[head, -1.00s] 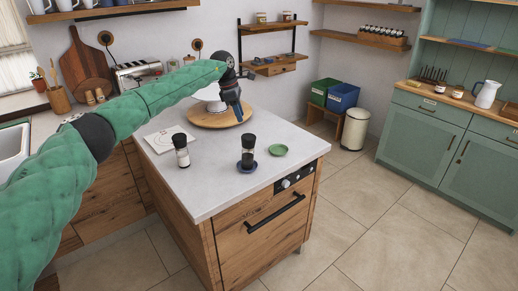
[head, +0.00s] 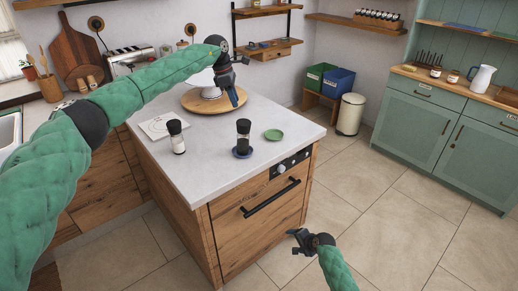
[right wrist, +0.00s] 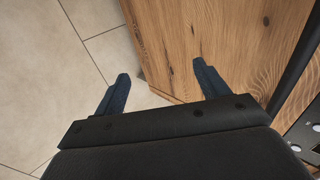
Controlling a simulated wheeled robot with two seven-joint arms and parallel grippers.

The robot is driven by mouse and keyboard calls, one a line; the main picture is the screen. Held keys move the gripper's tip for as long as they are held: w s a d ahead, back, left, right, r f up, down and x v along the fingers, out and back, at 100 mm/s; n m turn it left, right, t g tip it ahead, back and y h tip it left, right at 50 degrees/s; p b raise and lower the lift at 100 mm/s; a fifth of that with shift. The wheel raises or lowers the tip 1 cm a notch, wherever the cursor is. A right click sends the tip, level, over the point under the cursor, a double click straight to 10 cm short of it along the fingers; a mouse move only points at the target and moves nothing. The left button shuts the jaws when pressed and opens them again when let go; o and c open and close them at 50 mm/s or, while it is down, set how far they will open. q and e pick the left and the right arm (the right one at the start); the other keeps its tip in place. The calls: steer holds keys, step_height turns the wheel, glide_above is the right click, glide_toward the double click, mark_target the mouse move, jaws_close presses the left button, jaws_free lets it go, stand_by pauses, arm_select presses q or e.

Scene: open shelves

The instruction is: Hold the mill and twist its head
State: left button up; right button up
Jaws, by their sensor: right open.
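Two mills stand upright on the island's pale top. One mill (head: 177,137) has a black head and white contents. The other mill (head: 243,137), with a black head and clear body, stands on a small blue saucer (head: 241,154). My left gripper (head: 234,101) points down above the worktop, behind the mills and apart from both; whether its fingers are apart is unclear. My right gripper (head: 296,243) is low in front of the island, below the worktop. The right wrist view shows its two fingers (right wrist: 160,70) spread and empty beside the wooden front.
A round wooden board (head: 196,106) with a white stand sits behind the mills. A green dish (head: 273,134) lies right of the saucer, and a flat white square (head: 158,126) lies at left. The oven handle (head: 270,198) sticks out from the island front.

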steer(key=w+r+m+t+y, duration=0.1)
steer(key=w+r+m+y, duration=0.1)
steer(key=w+r, duration=0.75)
steer(key=w+r+m+t+y, duration=0.1)
steer(key=w+r+m+t, duration=0.3)
steer(key=r, duration=1)
steer(key=w+r+m+g+y, duration=0.1)
steer(key=w+r+y, duration=0.1)
steer(key=w+r, duration=0.75)
steer(key=m+g+y, duration=0.2)
steer(key=m+g, duration=0.3)
steer(key=m, duration=0.1)
glide_toward(243, 144)
steer(key=w+f, duration=0.1)
steer(key=w, duration=0.1)
steer(key=w+a+f, duration=0.1)
steer(key=w, duration=0.1)
steer(key=shift+f, duration=0.3)
steer(key=shift+a+f+g, duration=0.1)
steer(key=shift+a+g, duration=0.3)
steer(key=shift+a, duration=0.15)
steer(key=shift+x, duration=3.7)
steer(key=shift+w, duration=0.1)
steer(key=c, duration=1.2)
steer(key=shift+c, duration=0.2)
